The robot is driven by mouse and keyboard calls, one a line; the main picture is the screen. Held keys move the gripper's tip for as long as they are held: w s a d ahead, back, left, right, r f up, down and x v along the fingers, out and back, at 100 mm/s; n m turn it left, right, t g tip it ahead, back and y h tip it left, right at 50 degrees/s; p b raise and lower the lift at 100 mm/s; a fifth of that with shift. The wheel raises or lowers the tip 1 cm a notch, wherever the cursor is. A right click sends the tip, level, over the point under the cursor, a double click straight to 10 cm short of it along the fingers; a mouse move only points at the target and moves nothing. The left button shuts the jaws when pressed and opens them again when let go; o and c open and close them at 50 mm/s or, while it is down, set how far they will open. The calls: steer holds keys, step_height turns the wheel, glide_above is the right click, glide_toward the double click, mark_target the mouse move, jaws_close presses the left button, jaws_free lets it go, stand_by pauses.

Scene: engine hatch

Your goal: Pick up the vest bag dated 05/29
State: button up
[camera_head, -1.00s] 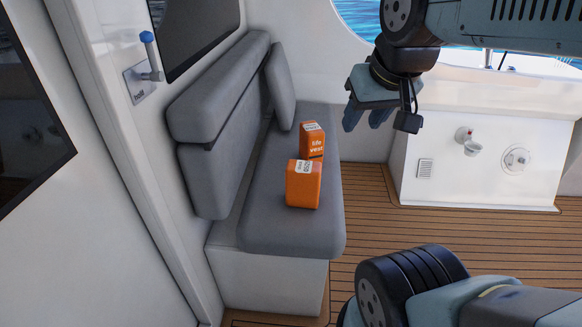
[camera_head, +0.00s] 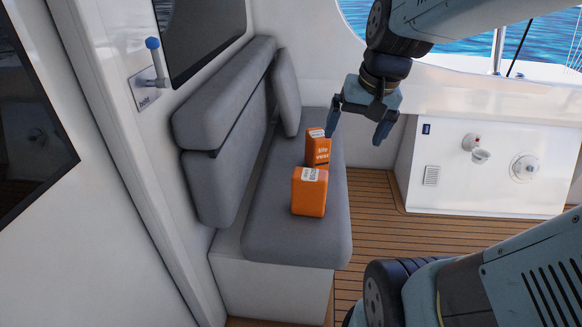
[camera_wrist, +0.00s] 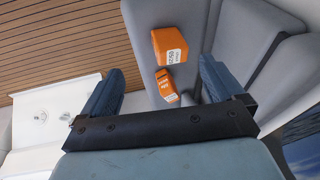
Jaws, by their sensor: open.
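Two orange life vest bags stand on the grey bench seat. The front bag (camera_head: 309,196) is nearer my body; its white top label has small print that seems to include 29, too small to be sure. The rear bag (camera_head: 317,150) stands behind it, with "life vest" lettering on its side; its date is unreadable. In the wrist view the front bag (camera_wrist: 166,46) shows above the rear bag (camera_wrist: 166,86). My gripper (camera_head: 356,136) is open and empty, above and right of the rear bag, fingers pointing down. Both bags appear between the fingers (camera_wrist: 162,70) in the wrist view, apart from them.
The grey bench (camera_head: 262,232) has a backrest (camera_head: 215,150) on its left and a cushion (camera_head: 286,92) at the far end. A white cabinet (camera_head: 455,190) stands to the right. The wooden floor (camera_head: 375,215) between is clear.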

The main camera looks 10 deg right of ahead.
steer(key=shift+o, duration=0.3)
steer(key=w+d+f+m+g+y, duration=0.2)
steer(key=w+d+f+m+y, duration=0.2)
steer(key=w+f+m, duration=0.4)
step_height(320, 180, down, 6)
steer(key=w+y, duration=0.1)
steer(key=w, duration=0.1)
steer(key=shift+w+r+g, duration=0.15)
steer(key=shift+w+g, duration=0.25)
steer(key=w+d+f+m+t+y, duration=0.2)
steer(key=w+d+f+m+y, duration=0.15)
steer(key=f+m, duration=0.35)
steer(key=w+d+f+m+t+y, duration=0.3)
steer(key=d+f+m, duration=0.15)
steer(key=f, duration=0.35)
glide_toward(309, 193)
steer(key=w+f, duration=0.1)
steer(key=w, duration=0.3)
steer(key=shift+x, duration=3.2)
steer(key=shift+w, duration=0.1)
steer(key=shift+c, duration=0.4)
steer(key=c, duration=1.2)
steer(key=shift+c, duration=0.3)
steer(key=shift+r, duration=0.15)
